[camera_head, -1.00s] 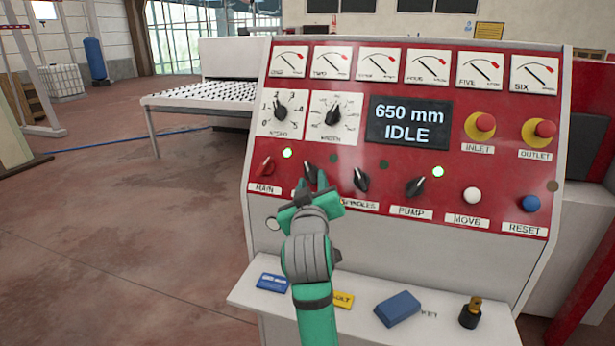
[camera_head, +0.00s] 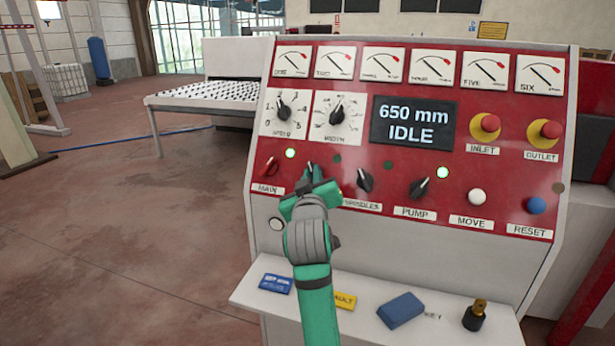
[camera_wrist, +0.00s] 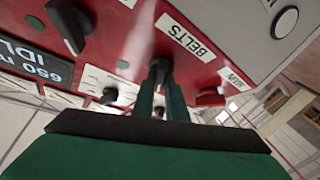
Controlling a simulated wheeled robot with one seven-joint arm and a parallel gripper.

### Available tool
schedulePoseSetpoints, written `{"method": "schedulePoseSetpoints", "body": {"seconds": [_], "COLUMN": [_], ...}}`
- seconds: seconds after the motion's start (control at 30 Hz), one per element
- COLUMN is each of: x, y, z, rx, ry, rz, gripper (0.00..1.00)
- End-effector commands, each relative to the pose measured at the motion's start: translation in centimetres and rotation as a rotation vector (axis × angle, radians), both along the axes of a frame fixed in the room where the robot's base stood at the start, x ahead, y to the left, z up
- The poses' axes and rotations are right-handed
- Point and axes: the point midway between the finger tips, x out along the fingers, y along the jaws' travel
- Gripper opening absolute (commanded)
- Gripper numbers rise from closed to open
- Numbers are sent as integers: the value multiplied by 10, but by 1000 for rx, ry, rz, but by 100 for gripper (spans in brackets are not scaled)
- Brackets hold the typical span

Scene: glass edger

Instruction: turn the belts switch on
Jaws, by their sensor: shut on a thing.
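The belts switch (camera_wrist: 160,66) is a dark knob on the red panel, just above its BELTS label as the panel stands; the wrist view shows the panel upside down. My gripper (camera_wrist: 162,92) has its green fingers closed on this knob. In the head view my gripper (camera_head: 312,186) covers the BELTS label and most of the knob. The lamp (camera_head: 337,160) up and right of the knob looks dark. The exact angle of the knob is hidden by my fingers.
The red MAIN switch (camera_head: 271,167) is close on the left, with a lit green lamp. The SPINDLES switch (camera_head: 365,179) is close on the right, and the PUMP switch (camera_head: 420,187) has a lit lamp. The display (camera_head: 413,123) reads 650 mm IDLE. A blue block (camera_head: 401,309) lies on the shelf.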

Motion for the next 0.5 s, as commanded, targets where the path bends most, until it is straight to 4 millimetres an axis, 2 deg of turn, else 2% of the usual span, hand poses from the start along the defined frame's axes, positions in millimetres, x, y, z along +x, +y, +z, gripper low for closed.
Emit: {"method": "schedulePoseSetpoints", "body": {"seconds": [0.5], "x": [0], "y": [7], "z": [-3], "rx": [0], "ry": [7], "rz": [9], "gripper": [0]}}
